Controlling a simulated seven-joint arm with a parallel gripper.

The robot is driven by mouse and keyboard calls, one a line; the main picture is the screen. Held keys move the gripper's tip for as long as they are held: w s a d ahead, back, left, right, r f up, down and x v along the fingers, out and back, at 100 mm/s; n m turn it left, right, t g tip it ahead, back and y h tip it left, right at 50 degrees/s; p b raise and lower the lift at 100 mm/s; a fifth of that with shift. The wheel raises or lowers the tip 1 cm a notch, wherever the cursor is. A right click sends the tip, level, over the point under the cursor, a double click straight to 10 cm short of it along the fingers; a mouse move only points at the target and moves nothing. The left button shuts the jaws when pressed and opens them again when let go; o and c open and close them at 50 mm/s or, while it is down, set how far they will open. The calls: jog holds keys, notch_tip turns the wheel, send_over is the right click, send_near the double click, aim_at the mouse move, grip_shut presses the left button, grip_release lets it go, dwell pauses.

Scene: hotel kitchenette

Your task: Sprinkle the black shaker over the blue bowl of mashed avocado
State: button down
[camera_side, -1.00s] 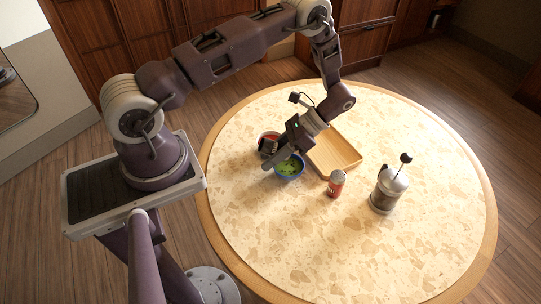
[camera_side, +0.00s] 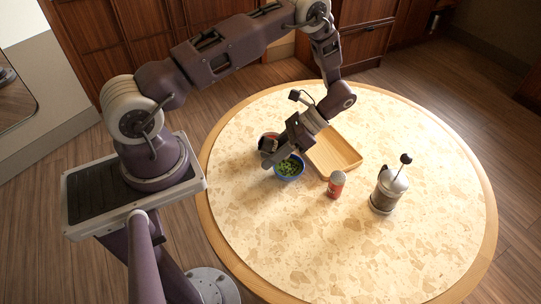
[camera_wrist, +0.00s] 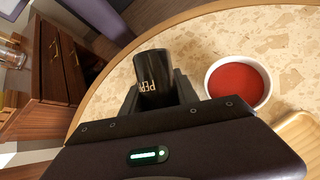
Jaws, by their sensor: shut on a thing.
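The black shaker (camera_wrist: 155,72) shows in the wrist view with pale lettering on its side. The blue bowl does not show in the wrist view.
A white bowl of red sauce (camera_wrist: 238,84) stands close behind my gripper. A wooden tray (camera_side: 345,158) lies right of the bowls. A red can with a grey top (camera_side: 336,186) and a French press (camera_side: 388,190) stand farther right. The front of the round table (camera_side: 310,250) is clear.

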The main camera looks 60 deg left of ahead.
jog(key=shift+f, duration=0.45)
